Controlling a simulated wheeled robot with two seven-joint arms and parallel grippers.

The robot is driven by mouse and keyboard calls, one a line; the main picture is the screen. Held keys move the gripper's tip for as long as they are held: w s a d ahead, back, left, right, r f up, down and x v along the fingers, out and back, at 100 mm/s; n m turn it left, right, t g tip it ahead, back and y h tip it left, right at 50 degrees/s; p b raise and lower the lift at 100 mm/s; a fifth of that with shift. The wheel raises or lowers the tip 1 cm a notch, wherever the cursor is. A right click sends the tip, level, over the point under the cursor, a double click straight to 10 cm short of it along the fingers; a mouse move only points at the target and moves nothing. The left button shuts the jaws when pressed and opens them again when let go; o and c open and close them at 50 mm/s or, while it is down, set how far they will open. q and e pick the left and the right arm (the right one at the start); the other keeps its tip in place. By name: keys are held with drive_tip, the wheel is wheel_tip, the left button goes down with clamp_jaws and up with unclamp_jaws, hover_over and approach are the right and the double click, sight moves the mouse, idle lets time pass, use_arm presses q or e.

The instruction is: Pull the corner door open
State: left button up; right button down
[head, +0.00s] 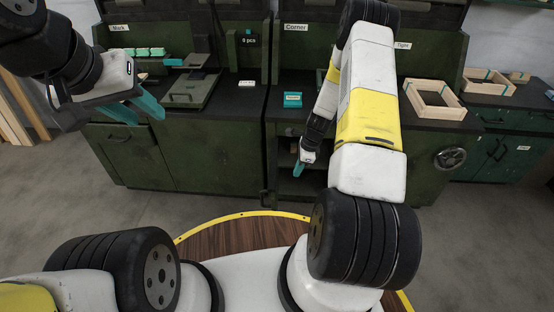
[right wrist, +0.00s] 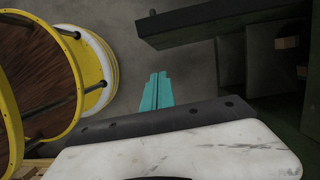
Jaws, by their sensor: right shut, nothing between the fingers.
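The corner cabinet stands under the "Corner" sign (head: 296,27). Its lower front shows a dark open compartment with shelves (head: 290,185). The corner door (head: 265,180) appears swung out at the left of this opening, seen nearly edge-on, with its handle low near the front. In the right wrist view a dark green panel (right wrist: 215,22), likely this door, crosses the top. My right gripper (head: 298,170) is in front of the opening, shut and empty; its teal fingers lie together in the wrist view (right wrist: 157,88), apart from the panel. My left gripper (head: 137,108) is open and empty before the left cabinet.
A handwheel (head: 449,159) sticks out of the right cabinet front. Wooden pieces (right wrist: 287,43) show inside the compartment. The grey floor ahead is clear.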

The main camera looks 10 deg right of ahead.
drive_tip(key=w+a+f, duration=0.1)
drive_tip(key=a+f, duration=0.5)
drive_tip(key=f, duration=0.3)
drive_tip(key=shift+w+f, duration=0.2)
drive_tip(key=shift+w, duration=0.05)
drive_tip(key=shift+a, duration=0.15)
drive_tip(key=w+a, duration=0.1)
drive_tip(key=a, duration=0.5)
drive_tip(key=shift+w, duration=0.15)
